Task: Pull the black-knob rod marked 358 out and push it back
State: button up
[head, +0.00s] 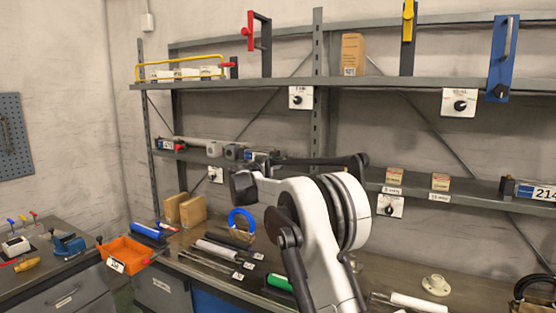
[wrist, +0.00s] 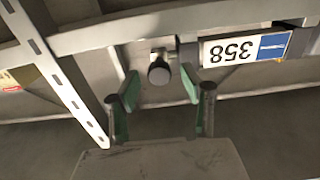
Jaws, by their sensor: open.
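In the wrist view, the black round knob (wrist: 159,73) of the rod faces the camera, just left of a white and blue label reading 358 (wrist: 232,50), which appears upside down. My gripper (wrist: 160,88) is open, with one green-padded finger on each side of the knob in the picture. Gaps show between the knob and both fingers, so it is not held. I cannot tell how far the fingertips reach along the knob. In the head view, my arm hides the knob, and I cannot make out the number 358.
The grey shelf edge (wrist: 100,38) runs close by the fingers, and a pale slotted upright (wrist: 55,72) stands at left in the wrist view. In the head view, another unit marked 214 (head: 543,193) sits at the right of the shelf. An orange bin (head: 126,252) stands on the bench.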

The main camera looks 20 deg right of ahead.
jog(key=shift+x, duration=1.1)
grip_shut()
